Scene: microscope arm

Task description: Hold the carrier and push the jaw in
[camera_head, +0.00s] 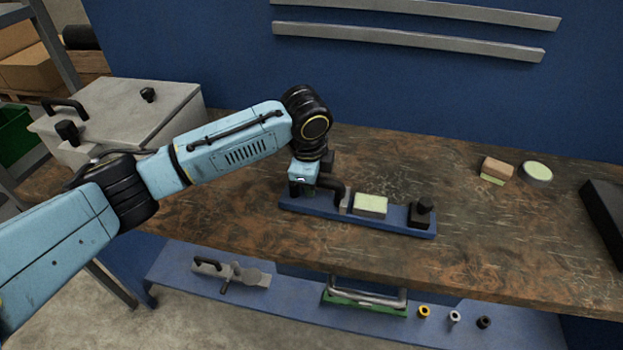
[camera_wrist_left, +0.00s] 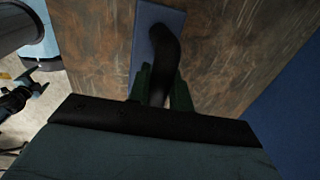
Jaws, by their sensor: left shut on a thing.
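A long blue base plate (camera_head: 390,222) lies on the wooden bench. It bears a black curved arm (camera_head: 335,190), an upright grey block (camera_head: 345,202), a pale green-topped block (camera_head: 370,205) and, at its right end, a black block with a knob (camera_head: 420,214). I cannot tell which of these parts are the carrier and the jaw. My left gripper (camera_wrist_left: 163,88) is shut on the black curved arm (camera_wrist_left: 160,45), with a dark green finger on each side of it. In the head view my wrist hides most of this grip. My right gripper is in neither view.
A grey lidded box (camera_head: 120,110) stands at the left. A brown block (camera_head: 497,167) and a round pale-topped disc (camera_head: 536,171) lie at the back right, with a dark object (camera_head: 603,215) at the right edge.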

